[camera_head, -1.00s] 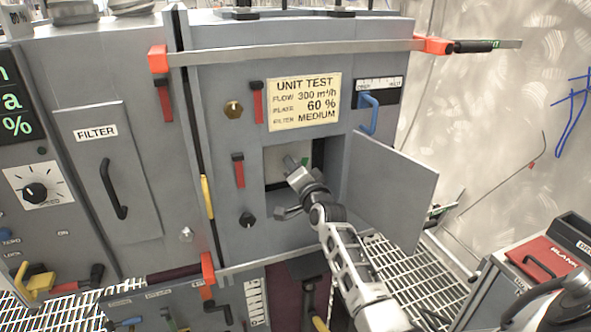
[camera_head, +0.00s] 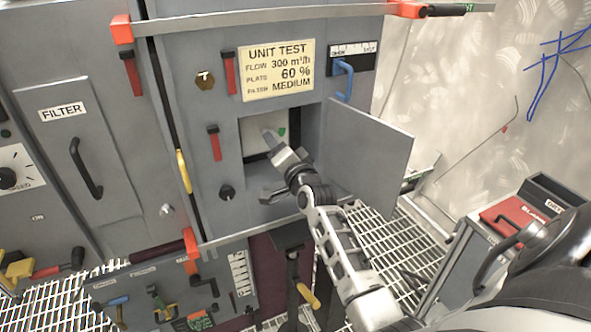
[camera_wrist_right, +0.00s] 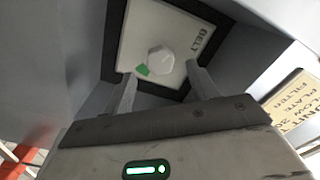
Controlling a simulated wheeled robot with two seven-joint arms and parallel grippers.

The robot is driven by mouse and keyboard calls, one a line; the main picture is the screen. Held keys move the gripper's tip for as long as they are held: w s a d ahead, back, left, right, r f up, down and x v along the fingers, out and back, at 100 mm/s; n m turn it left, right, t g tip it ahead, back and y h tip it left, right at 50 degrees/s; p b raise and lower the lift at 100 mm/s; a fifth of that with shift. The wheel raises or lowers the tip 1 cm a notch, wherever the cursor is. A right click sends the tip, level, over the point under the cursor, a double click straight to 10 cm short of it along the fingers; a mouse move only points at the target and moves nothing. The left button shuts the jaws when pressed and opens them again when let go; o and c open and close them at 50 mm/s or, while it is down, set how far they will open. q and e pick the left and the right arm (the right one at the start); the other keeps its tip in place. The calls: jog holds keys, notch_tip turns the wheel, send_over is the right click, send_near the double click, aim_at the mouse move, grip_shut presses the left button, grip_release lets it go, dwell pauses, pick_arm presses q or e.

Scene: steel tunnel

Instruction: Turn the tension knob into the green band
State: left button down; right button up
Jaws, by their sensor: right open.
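The tension knob (camera_wrist_right: 160,60) is a small pale knob on a white plate marked BELT (camera_wrist_right: 190,32), inside an open recess in the grey machine. A green patch (camera_wrist_right: 142,70) lies on the plate beside the knob; it also shows in the head view (camera_head: 282,131). My right gripper (camera_wrist_right: 162,84) is open, with one finger on each side and the knob beyond the fingertips, seemingly not touching them. Any pointer on the knob is too small to tell. My left gripper is not in view.
The recess door (camera_head: 365,155) stands open on the right of my arm. A UNIT TEST sign (camera_head: 277,70) and blue handle (camera_head: 344,80) are above the recess. A black knob (camera_head: 226,192) and red lever (camera_head: 214,143) are to its left. The recess walls are close around my gripper.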

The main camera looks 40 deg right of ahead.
jog(key=v, duration=1.1)
jog(key=shift+s+b, duration=0.3)
jog(key=shift+b, duration=0.05)
jog(key=s+a+f+n+g+y, duration=0.7)
jog(key=s+a+f+n, duration=0.9)
jog(key=s+a+f, duration=0.2)
notch_tip(320, 180, down, 3)
jog(key=shift+a+f+n, duration=0.1)
jog(key=shift+a+n, duration=0.2)
jog(key=shift+a, duration=0.85)
jog(key=shift+w, duration=0.1)
